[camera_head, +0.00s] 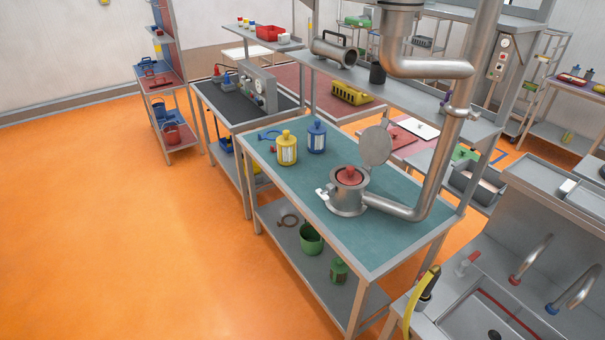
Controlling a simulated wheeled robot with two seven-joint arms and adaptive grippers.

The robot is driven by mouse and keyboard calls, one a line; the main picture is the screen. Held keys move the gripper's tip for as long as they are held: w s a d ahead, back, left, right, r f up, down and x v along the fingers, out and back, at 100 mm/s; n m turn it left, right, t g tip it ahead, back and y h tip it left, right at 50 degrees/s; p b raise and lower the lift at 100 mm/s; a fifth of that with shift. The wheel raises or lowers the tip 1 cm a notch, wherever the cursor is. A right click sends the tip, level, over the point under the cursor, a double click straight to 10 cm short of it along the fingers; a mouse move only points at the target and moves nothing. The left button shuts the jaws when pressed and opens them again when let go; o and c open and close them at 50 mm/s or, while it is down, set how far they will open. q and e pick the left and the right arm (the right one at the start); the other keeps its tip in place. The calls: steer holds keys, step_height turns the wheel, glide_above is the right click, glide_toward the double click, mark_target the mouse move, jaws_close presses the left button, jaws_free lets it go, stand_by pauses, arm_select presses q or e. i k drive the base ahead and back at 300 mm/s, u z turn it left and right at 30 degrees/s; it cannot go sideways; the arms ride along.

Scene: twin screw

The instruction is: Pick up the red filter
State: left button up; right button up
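The red filter (350,174) sits inside an open round metal housing (348,201) on the teal-topped table. Only its red top shows above the rim; the rest is hidden in the housing. The housing's round lid (376,145) is swung up and stands behind the opening. A steel pipe (400,211) leaves the housing to the right. Neither my left nor my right gripper shows in the head view.
The tall pipe (449,130) rises at the right. A sink (485,310) is at lower right. The orange floor (130,230) at left is clear.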

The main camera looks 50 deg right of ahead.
mark_target(349, 176)
steer(key=z, duration=0.25)
steer(key=i, duration=1.1)
steer(key=z, duration=1.35)
steer(key=i, duration=0.75)
steer(key=z, duration=0.7)
